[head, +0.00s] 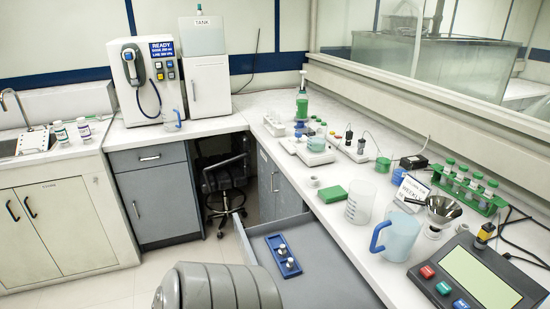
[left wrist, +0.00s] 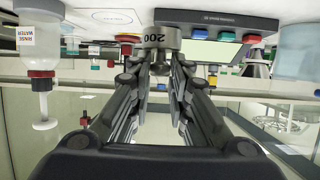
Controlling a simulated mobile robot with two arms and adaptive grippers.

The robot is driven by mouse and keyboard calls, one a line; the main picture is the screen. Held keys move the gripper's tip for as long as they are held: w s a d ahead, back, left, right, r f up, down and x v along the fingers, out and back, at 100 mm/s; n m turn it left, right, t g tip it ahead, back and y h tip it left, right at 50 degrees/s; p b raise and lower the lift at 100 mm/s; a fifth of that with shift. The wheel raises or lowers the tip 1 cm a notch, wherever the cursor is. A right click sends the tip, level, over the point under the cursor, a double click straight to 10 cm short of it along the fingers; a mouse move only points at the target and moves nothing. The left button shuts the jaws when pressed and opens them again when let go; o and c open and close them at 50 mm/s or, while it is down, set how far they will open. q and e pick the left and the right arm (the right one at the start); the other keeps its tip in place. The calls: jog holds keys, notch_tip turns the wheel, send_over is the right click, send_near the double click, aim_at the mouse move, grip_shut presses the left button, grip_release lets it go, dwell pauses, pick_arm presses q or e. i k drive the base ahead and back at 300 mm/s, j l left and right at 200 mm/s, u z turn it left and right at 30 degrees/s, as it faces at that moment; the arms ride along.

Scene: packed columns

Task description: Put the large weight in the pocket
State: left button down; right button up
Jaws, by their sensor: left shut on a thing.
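My left gripper (left wrist: 158,68) shows in the left wrist view, with its two dark fingers shut on a metal weight (left wrist: 156,38) marked 200. The mark appears upside down in that view. A blue tray (head: 271,242) lies in the open grey drawer in the head view. Two small silver weights (head: 282,250) sit in the tray. The left gripper and the held weight do not show in the head view. My right gripper is not in view.
The drawer's grey floor (head: 325,288) is bare beside the tray. The counter above holds a blue-handled jug (head: 399,238), a beaker (head: 360,203), a green tube rack (head: 466,190) and a device with a green screen (head: 480,277). A rinse water bottle (left wrist: 40,50) shows in the left wrist view.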

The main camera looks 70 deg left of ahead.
aim_at(276, 243)
jog(key=j, duration=0.7)
jog(key=k+j+z, duration=0.15)
jog(key=j, duration=0.5)
jog(key=k+j, duration=0.1)
jog(key=j, duration=0.6)
jog(key=k+j+z, duration=0.15)
jog(key=j, duration=0.5)
jog(key=k+j, duration=0.1)
jog(key=j, duration=0.6)
jog(key=k+j+z, duration=0.15)
jog(key=j, duration=0.5)
jog(key=k+j, duration=0.15)
jog(key=j, duration=0.5)
jog(key=k+j+z, duration=0.15)
jog(key=j, duration=0.5)
